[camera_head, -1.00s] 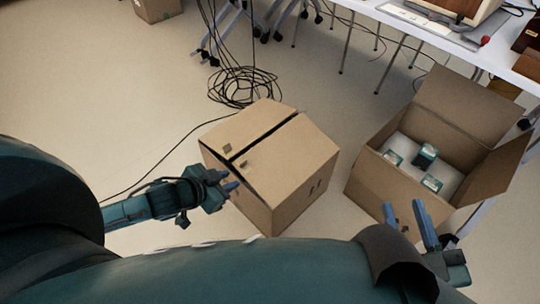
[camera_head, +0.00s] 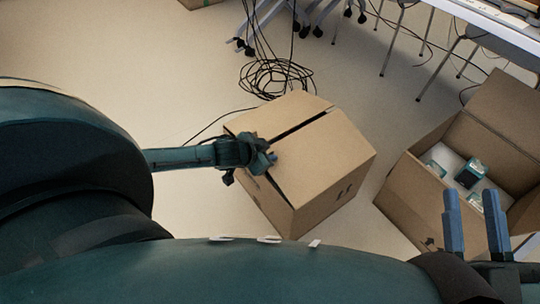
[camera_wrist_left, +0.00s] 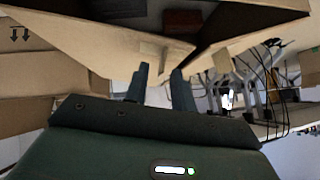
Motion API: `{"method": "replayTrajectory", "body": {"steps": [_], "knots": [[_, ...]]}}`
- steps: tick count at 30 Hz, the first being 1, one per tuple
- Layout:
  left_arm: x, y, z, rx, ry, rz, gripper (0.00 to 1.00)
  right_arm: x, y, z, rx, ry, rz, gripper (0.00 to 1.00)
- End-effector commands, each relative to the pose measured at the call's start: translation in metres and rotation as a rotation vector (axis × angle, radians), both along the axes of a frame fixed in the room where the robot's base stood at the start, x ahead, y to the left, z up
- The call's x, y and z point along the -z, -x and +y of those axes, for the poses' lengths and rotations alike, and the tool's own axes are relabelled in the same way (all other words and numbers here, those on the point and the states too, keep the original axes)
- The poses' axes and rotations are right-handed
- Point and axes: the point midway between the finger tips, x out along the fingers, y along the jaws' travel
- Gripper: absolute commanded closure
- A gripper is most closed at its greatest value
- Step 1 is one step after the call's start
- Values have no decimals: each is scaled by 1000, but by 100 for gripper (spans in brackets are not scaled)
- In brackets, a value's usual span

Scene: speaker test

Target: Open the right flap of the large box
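The large cardboard box (camera_head: 325,160) stands on the floor in the middle of the head view. Its top flaps lie nearly flat with a dark slit between them. The right flap (camera_head: 328,148) is on the near right side of the slit. My left gripper (camera_head: 268,160) is at the left end of the slit, covering that corner. In the left wrist view its fingers (camera_wrist_left: 160,72) are apart, close to a cardboard flap edge (camera_wrist_left: 110,45) with a dark opening beyond. Contact cannot be told. My right gripper (camera_head: 474,200) is open and empty at the lower right.
An open cardboard box (camera_head: 408,200) with several white and green packs (camera_head: 471,174) stands at the right, behind my right gripper. Coiled black cables (camera_head: 276,76) lie beyond the large box. A white table (camera_head: 500,18) and chair legs are at the top right.

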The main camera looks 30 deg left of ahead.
Motion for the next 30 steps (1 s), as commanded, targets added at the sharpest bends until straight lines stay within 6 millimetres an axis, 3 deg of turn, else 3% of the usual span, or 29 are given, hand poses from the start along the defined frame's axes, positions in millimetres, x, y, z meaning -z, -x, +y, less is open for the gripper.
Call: {"method": "replayTrajectory", "body": {"steps": [5,15,24,30], "knots": [[12,-12,-1,-1,1,0,75,-10,-3,-1,-1,8,-89,66],[13,-14,-2,1,1,0,75,-14,-3,-2,0,11,-106,66],[12,-13,-2,1,1,0,100,-14,-3,-2,0,11,-105,66],[13,-13,-2,1,1,0,100,-14,-3,-2,0,11,-105,66]]}}
